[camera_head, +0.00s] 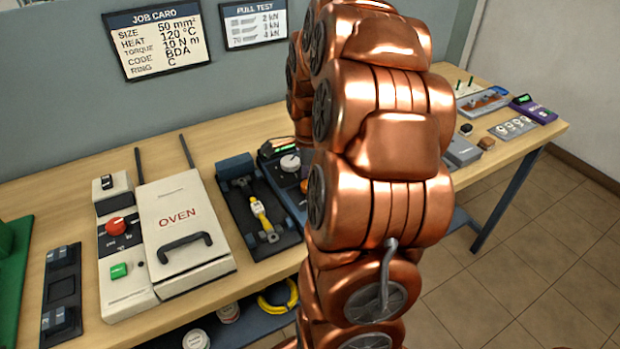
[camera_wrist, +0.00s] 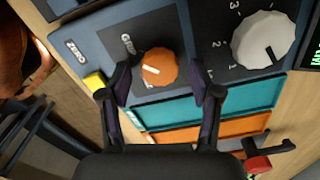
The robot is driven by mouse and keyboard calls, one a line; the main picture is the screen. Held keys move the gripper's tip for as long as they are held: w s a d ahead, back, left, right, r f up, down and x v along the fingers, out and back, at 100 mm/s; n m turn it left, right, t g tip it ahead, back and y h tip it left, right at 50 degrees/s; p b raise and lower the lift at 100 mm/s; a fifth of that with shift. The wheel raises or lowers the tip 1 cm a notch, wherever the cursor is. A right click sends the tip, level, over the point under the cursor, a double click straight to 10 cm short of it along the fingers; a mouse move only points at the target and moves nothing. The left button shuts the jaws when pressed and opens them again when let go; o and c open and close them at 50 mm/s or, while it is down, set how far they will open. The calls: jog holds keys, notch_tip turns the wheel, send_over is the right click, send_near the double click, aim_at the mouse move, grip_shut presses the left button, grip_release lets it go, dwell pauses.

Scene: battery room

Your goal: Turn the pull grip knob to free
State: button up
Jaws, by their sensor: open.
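In the wrist view an orange round knob (camera_wrist: 160,67) sits on a dark blue panel (camera_wrist: 84,40). A short white mark on the knob points to the picture's left. I cannot make out the word free. My gripper (camera_wrist: 161,76) is open, with one dark finger on each side of the knob. I cannot tell whether either finger touches it. In the head view my copper arm hides the gripper and most of the panel.
A white numbered dial (camera_wrist: 264,40) is right of the orange knob, and a yellow button (camera_wrist: 95,80) is left. Teal (camera_wrist: 235,98) and orange (camera_wrist: 225,129) strips lie below. On the bench, a black fixture (camera_head: 228,200) and an oven (camera_head: 182,222) stand left of my arm.

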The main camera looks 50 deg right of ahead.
jog(key=c, duration=1.1)
jog(key=shift+c, duration=0.2)
jog(key=shift+f+b, duration=0.1)
jog(key=shift+b, duration=0.25)
jog(key=n+b, duration=0.2)
jog(key=n, duration=0.1)
jog(key=shift+f, duration=0.15)
jog(key=n+b, duration=0.3)
jog(key=n, duration=0.2)
jog(key=shift+w, duration=0.1)
jog(key=n+b, duration=0.2)
jog(key=n, duration=0.5)
jog(key=n+b, duration=0.1)
jog(key=n, duration=0.1)
jog(key=shift+w+r+n, duration=0.1)
jog(key=shift+r+n, duration=0.1)
jog(key=shift+n, duration=0.2)
